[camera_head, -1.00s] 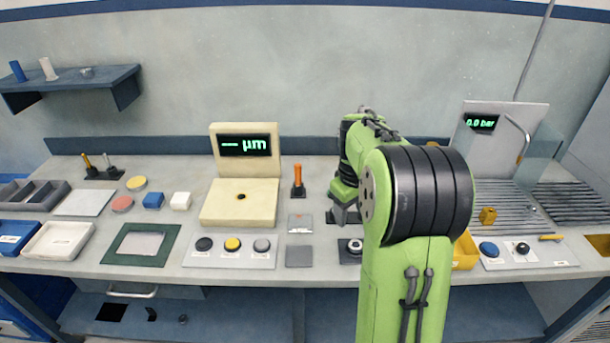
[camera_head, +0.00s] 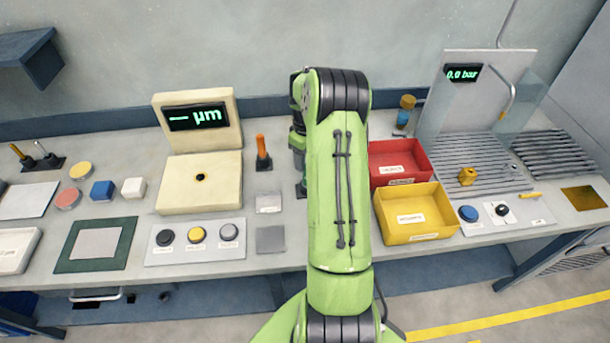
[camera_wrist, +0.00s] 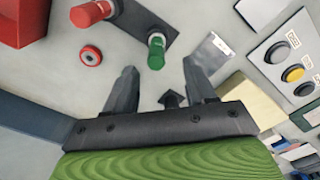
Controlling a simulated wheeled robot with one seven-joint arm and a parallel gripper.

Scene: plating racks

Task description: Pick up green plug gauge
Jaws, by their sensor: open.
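The green plug gauge (camera_wrist: 156,50) stands in a dark holder in the wrist view, its green handle facing the camera. A red plug gauge (camera_wrist: 92,13) is in the same dark holder (camera_wrist: 138,24), to its left. My gripper (camera_wrist: 158,68) is open and empty, with one finger on each side of the line toward the green gauge. The green handle lies just beyond the fingertips, roughly centred between them and apart from both. In the head view my arm hides the gripper and the gauges.
A red ring (camera_wrist: 91,55) lies beside the holder. A small pale plate (camera_wrist: 209,55) and a button panel (camera_wrist: 290,67) lie right in the wrist view. Red (camera_head: 402,158) and yellow (camera_head: 413,214) bins stand right of my arm. An orange-handled tool (camera_head: 262,148) stands left of it.

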